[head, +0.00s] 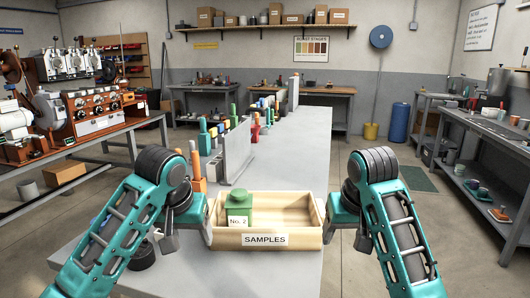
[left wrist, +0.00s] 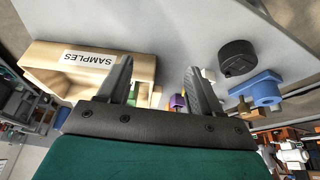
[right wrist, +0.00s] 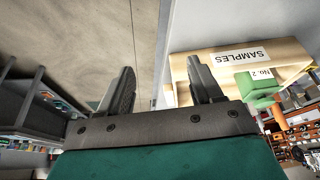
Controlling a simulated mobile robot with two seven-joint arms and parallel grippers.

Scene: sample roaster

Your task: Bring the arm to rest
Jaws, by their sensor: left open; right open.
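The wooden tray labelled SAMPLES (head: 225,240) sits near the front of the grey table. A green container labelled No. 2 (head: 238,212) stands upright in its left part; the right part looks empty. My left gripper (head: 188,236) is open and empty at the tray's left side. In the left wrist view its fingers (left wrist: 157,75) spread with nothing between them, and one overlaps the tray (left wrist: 50,65) in the picture. My right gripper (head: 350,236) is open and empty at the tray's right side. Its spread fingers show in the right wrist view (right wrist: 160,75).
A divider panel (head: 232,152) and several coloured containers stand farther back on the table. A dark round object (left wrist: 238,57) and a blue piece (left wrist: 256,90) lie left of the tray. A roaster machine (head: 88,110) stands at the left. The table's far right part is clear.

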